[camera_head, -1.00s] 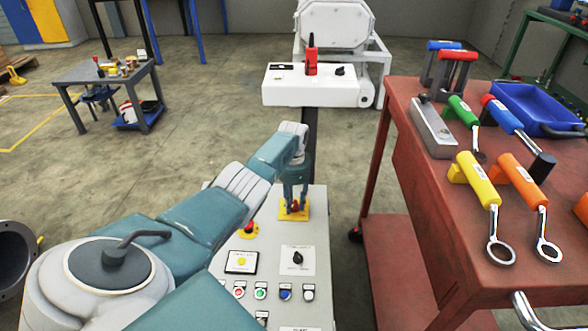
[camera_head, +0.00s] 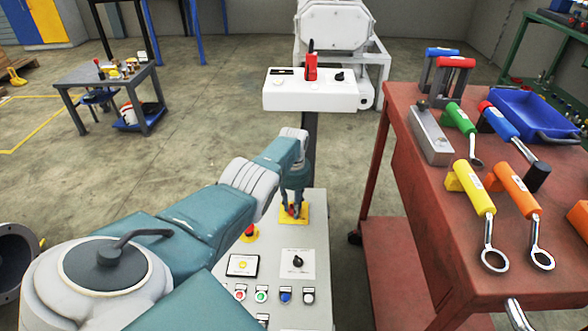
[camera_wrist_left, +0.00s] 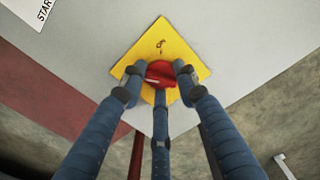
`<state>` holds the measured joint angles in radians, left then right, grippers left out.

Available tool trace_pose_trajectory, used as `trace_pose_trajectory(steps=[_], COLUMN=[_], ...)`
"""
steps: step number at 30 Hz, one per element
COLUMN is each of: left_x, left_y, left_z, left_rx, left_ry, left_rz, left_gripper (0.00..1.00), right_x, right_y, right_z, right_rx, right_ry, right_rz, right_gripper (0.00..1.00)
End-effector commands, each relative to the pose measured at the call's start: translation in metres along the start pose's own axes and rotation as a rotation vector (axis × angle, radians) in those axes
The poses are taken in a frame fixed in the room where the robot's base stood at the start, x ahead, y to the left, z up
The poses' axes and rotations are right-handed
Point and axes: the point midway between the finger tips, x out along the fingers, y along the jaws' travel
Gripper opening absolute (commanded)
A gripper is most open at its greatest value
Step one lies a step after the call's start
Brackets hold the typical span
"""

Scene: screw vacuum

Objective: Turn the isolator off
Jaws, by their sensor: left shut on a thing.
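The isolator is a red knob (camera_wrist_left: 160,73) on a yellow square plate (camera_wrist_left: 190,58) in the left wrist view. The plate also shows at the top of the grey control panel in the head view (camera_head: 304,217). My left gripper (camera_wrist_left: 158,85) has its fingers around the red knob and is shut on it. In the head view my left gripper (camera_head: 293,205) points down at the plate and partly hides the knob. My right gripper is not in view.
The grey panel (camera_head: 285,237) also carries a red emergency button (camera_head: 250,233), a black rotary switch (camera_head: 298,261) and several push buttons. A red tool cart (camera_head: 420,205) with wrenches stands to the right. A white machine (camera_head: 320,90) stands behind.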

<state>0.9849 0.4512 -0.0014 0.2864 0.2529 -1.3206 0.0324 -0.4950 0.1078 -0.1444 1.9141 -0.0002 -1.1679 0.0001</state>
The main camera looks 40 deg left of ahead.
Motion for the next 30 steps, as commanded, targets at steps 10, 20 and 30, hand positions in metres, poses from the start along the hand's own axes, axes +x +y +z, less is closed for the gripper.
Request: trace_pose_trajectory(steps=[10,20,30], left_x=[0.0046,0.0053,0.0056], left_y=[-0.0039,-0.0023,-0.0010], left_z=[0.0073,0.0077,0.0079], left_rx=[-0.186,-0.242,-0.243], left_ry=[-0.020,-0.021,-0.021], left_rz=[-0.011,-0.009,-0.007], left_gripper=[0.04,0.05,0.05], right_x=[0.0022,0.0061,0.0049], right_y=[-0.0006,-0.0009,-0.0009], right_z=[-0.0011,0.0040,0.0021], right_rx=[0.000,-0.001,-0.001], right_ry=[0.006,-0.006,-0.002], right_rz=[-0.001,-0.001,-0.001], right_gripper=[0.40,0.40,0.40])
